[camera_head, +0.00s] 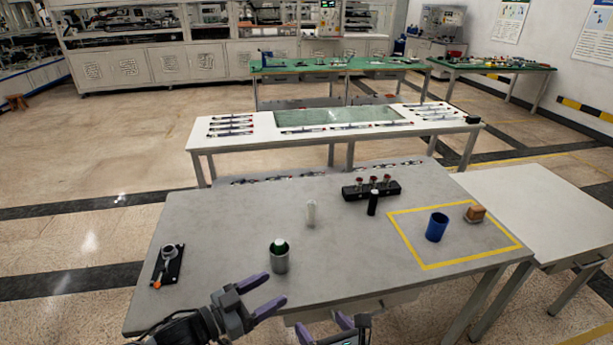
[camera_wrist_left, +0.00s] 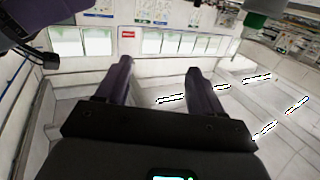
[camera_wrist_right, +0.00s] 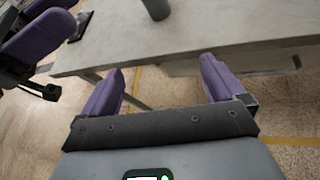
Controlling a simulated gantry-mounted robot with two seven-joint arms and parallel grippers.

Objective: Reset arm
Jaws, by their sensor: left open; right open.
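My left gripper (camera_head: 275,289) is open and empty above the near edge of the grey table (camera_head: 225,220), just below the grey cup in the head view. Its two purple fingers stand apart with nothing between them in the left wrist view (camera_wrist_left: 160,68). My right gripper (camera_head: 323,326) is open at the bottom of the head view, partly cut off by the frame. In the right wrist view its fingers (camera_wrist_right: 162,66) are apart and empty, with the table edge and floor beyond. Neither gripper touches a table object that I can see.
On the table are a grey cup (camera_head: 279,263) holding something green-topped, a pale cylinder (camera_head: 311,214), a black rack (camera_head: 354,193), a black cylinder (camera_head: 372,204) and a black plate (camera_head: 175,268). A blue cup (camera_head: 437,228) and brown block (camera_head: 475,214) are within yellow tape.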

